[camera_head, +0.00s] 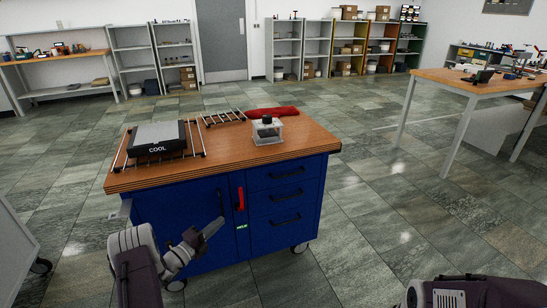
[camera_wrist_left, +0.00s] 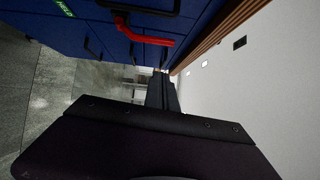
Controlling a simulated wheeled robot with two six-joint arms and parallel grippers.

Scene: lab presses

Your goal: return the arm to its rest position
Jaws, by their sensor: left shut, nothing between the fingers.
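My left arm (camera_head: 140,262) comes in from the lower left, in front of the blue cabinet (camera_head: 180,215). My left gripper (camera_head: 214,227) is shut and empty, held in front of the cabinet doors below the wooden top. In the left wrist view the dark shut fingers (camera_wrist_left: 162,92) point away from the camera, with the blue cabinet front (camera_wrist_left: 75,30) and its red handle (camera_wrist_left: 142,36) at the upper left. Part of my right arm (camera_head: 465,292) shows at the lower right edge; its gripper is out of view.
A wooden table (camera_head: 455,79) stands right. Floor between is clear.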

